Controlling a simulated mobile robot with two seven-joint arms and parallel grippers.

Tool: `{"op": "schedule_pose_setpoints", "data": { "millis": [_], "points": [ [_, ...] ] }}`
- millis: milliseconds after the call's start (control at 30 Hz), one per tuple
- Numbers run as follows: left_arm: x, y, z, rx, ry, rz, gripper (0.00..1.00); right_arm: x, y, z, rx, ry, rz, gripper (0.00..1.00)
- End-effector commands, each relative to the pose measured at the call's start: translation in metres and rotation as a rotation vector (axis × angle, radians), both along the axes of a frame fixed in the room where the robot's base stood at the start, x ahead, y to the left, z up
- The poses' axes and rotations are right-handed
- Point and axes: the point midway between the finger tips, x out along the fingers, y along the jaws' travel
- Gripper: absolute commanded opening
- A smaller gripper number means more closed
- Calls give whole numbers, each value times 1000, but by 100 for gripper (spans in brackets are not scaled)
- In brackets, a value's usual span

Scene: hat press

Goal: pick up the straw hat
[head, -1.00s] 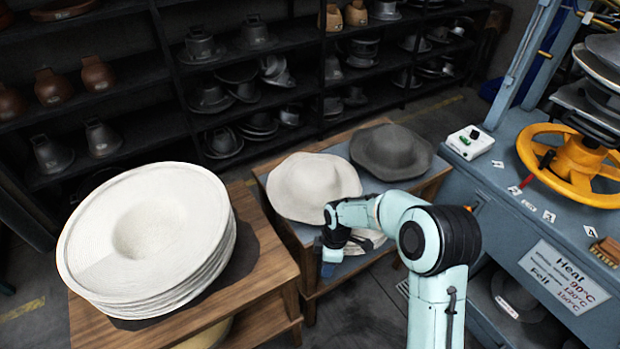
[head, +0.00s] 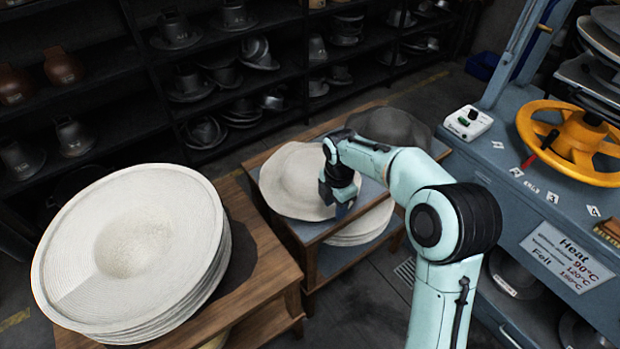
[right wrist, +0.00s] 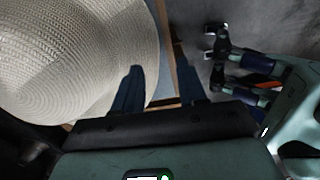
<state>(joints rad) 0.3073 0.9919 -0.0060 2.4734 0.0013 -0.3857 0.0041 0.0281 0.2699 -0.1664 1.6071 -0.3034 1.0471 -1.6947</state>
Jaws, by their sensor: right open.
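The pale straw hat (head: 295,185), with a wide wavy brim, lies on the top of the middle wooden table. Its woven brim fills the left of the right wrist view (right wrist: 65,60). My right gripper (head: 343,207) points down at the hat's right front edge in the head view. In the right wrist view its two dark blue fingers (right wrist: 160,90) stand apart. The left finger overlaps the brim in the picture, and the right one is beyond the edge. I cannot tell whether they touch the hat. My left gripper does not show clearly.
A stack of large white hats (head: 130,255) stands on the left wooden table (head: 262,270). A dark grey hat (head: 398,125) lies behind my right arm. More pale hats (head: 360,228) sit on the lower shelf. A blue press bench (head: 500,185) with a yellow wheel (head: 545,135) is at right.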

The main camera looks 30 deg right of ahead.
Motion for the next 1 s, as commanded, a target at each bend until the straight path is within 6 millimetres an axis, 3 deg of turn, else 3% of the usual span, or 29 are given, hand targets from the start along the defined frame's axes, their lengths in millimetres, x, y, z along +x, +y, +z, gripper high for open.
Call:
{"op": "schedule_pose_setpoints", "data": {
  "millis": [300, 600, 633, 733, 1000],
  "points": [
    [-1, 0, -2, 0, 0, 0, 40, 5, -3, -45, 0, 5, 0, 41],
    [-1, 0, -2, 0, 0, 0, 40, 5, -3, -49, 0, 1, -1, 41],
    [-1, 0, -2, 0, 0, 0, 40, 5, -3, -49, 0, 1, -1, 35],
    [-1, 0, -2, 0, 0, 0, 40, 5, -3, -49, 0, 1, -1, 2],
    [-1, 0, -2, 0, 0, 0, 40, 5, -3, -49, 0, 0, 0, 0]
  ]
}}
